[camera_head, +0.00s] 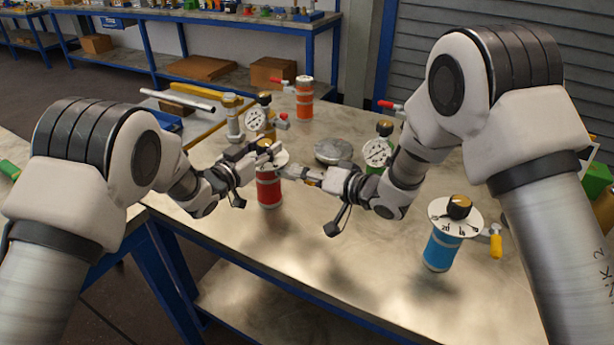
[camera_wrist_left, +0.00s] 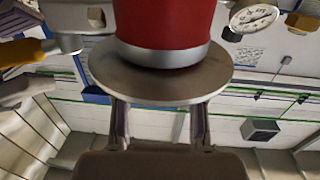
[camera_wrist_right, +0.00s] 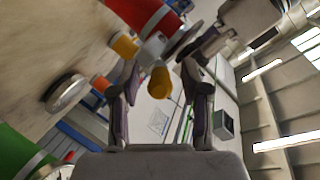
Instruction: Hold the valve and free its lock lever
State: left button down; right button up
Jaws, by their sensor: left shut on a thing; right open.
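The red valve (camera_head: 268,192) stands upright near the table's front edge, with a pale flange disc on top. My left gripper (camera_head: 266,153) is shut at its top; in the left wrist view the fingers (camera_wrist_left: 160,112) reach past the disc (camera_wrist_left: 160,78), which hides what they grip. The valve's yellow lock lever shows in the right wrist view (camera_wrist_right: 160,83), sticking out from the grey fitting below the red body. My right gripper (camera_head: 308,178) is open at the valve's right side, its fingers either side of the lever's tip with visible gaps.
A blue vessel (camera_head: 441,250) with a dial disc and a yellow lever stands at front right. Gauge-topped vessels, an orange vessel (camera_head: 304,104) and a round metal disc (camera_head: 333,151) are behind. Bare tabletop (camera_head: 340,265) lies in front of my right gripper.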

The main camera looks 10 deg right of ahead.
grip_shut()
jog(key=shift+w+d+n+g+y, duration=0.3)
jog(key=shift+n+g+y, duration=0.4)
jog(key=shift+n+g, duration=0.35)
jog(key=shift+w+d+n+g+y, duration=0.3)
jog(key=shift+n+g+y, duration=0.4)
jog(key=shift+n+g, duration=0.35)
jog(key=shift+w+d+n+g+y, duration=0.3)
jog(key=shift+n+g+y, duration=0.4)
jog(key=shift+n+g, duration=0.35)
jog(key=shift+g, duration=0.25)
grip_release()
